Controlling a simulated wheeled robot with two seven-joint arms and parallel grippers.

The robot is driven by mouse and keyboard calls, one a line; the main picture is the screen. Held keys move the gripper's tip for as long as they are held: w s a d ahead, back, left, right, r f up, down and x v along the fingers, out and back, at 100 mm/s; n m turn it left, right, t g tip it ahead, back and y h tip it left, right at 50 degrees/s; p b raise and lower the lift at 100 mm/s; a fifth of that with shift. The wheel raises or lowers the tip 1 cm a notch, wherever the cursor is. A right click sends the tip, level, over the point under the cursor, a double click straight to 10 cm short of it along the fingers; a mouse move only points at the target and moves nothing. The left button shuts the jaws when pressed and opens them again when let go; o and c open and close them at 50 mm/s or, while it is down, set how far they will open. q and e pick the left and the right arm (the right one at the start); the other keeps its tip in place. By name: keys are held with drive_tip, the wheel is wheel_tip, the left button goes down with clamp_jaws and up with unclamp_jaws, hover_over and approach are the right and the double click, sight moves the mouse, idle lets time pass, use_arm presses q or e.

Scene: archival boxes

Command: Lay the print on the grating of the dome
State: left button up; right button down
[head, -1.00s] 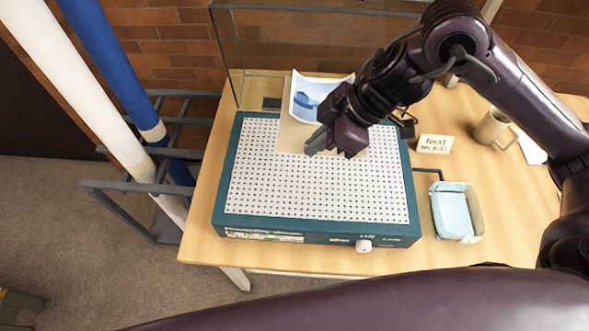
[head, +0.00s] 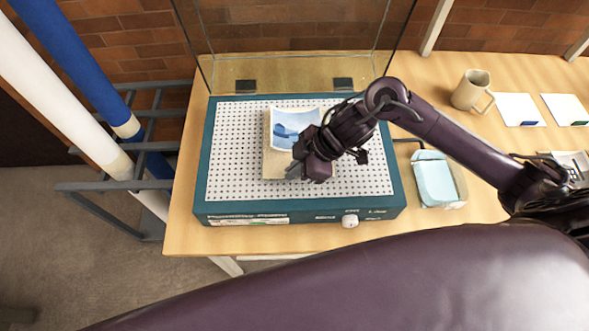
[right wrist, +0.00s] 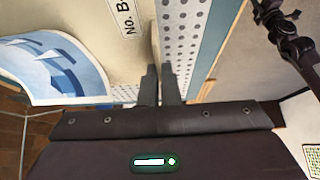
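The print, a curled blue and white picture (head: 291,128) on a tan backing board (head: 272,163), is over the middle of the white perforated grating (head: 235,160) of the teal dome unit (head: 203,190). The picture (right wrist: 55,65) and the board with a "No. B" label (right wrist: 125,15) also show in the right wrist view. My right gripper (head: 296,172) is at the board's near right part. In the right wrist view its fingers (right wrist: 160,85) are close together around the board's edge. I cannot tell whether the board touches the grating. My left gripper is not in view.
The clear lid (head: 290,40) stands raised behind the grating. A box with light blue contents (head: 436,182) is right of the unit. A mug (head: 471,90) and white cards (head: 518,108) lie farther right. Blue and white rolls (head: 65,95) lean in a rack at left.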

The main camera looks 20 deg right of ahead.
drive_tip(key=shift+f, duration=0.55)
drive_tip(key=c, duration=1.6)
unclamp_jaws()
drive_tip(key=shift+f, duration=0.15)
drive_tip(key=shift+c, duration=0.2)
drive_tip(key=shift+r, duration=0.25)
drive_tip(key=v, duration=1.2)
drive_tip(key=shift+b, duration=0.45)
